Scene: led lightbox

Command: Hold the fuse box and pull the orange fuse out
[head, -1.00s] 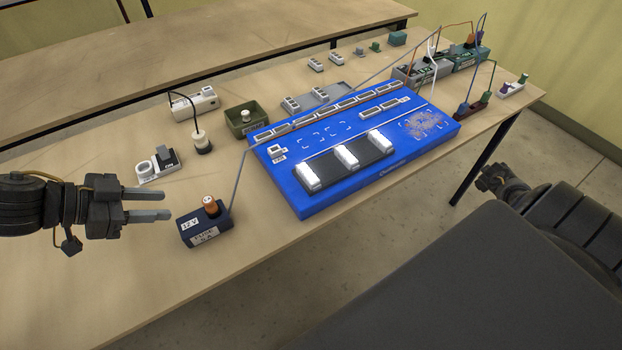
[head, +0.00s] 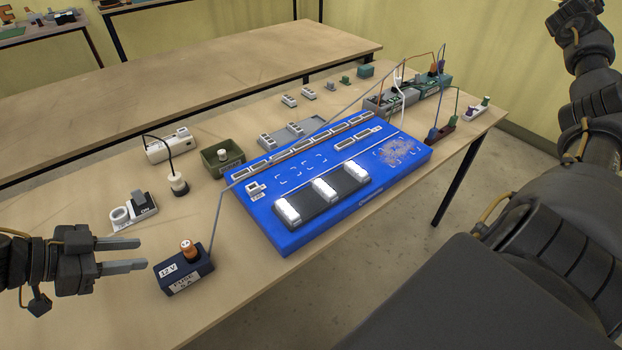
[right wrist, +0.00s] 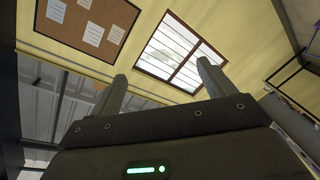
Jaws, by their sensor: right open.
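The fuse box (head: 196,267) is a small dark blue block with white labels, one reading 12 V, near the front left of the table. The orange fuse (head: 187,247) stands upright in its top. My left gripper (head: 144,253) is just left of the box, its two fingers apart and pointing at it, with nothing between them.
Wired terminal blocks (head: 430,88) stand at the back right.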

